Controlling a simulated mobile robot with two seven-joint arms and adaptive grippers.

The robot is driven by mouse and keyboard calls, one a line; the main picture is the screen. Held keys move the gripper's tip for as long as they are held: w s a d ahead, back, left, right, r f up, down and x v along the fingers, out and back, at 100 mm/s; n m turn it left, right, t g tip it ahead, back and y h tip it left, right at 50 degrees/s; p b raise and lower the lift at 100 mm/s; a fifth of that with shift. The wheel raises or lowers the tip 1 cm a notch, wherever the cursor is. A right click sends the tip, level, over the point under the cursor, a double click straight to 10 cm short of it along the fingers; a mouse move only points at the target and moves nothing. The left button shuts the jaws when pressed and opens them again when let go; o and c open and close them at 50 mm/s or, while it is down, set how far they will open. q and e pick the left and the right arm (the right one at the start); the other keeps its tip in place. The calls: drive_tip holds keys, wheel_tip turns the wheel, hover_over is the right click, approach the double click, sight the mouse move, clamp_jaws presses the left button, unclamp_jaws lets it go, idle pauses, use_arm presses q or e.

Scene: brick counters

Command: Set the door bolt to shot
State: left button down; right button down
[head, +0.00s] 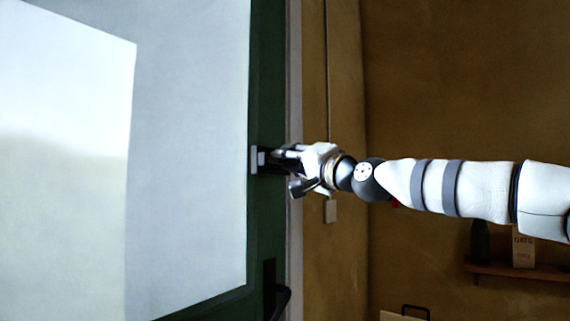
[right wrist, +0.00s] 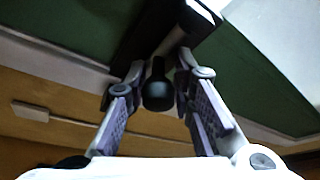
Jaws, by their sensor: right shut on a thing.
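The door bolt (head: 257,160) is a small dark and pale grey fitting on the green frame of the door (head: 266,90), near its right edge. My right gripper (head: 283,156) reaches it from the right and hides part of it. In the right wrist view a round-ended black knob (right wrist: 158,92) sits between the two fingers of my right gripper (right wrist: 160,72), which is shut on it. The dark bolt body (right wrist: 146,38) lies behind the knob. I cannot tell how far the bar reaches past the door edge. My left gripper is not in view.
A black door handle (head: 281,300) is below the bolt. A pale jamb strip (head: 295,80) and a brown wall (head: 345,110) lie right of the door. A wall switch (head: 331,211) is nearby. A shelf (head: 525,273) with a bottle and a box stands far right.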

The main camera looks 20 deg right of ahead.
drive_tip(key=shift+w+d+f, duration=0.35)
drive_tip(key=shift+w+d, duration=0.25)
drive_tip(key=shift+d, duration=0.05)
drive_tip(key=shift+d+r, duration=0.1)
drive_tip(key=shift+r, duration=0.05)
drive_tip(key=shift+s, duration=0.15)
drive_tip(key=c, duration=1.4)
unclamp_jaws()
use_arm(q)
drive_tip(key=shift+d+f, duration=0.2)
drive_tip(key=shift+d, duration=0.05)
use_arm(e)
drive_tip(key=shift+r, duration=0.1)
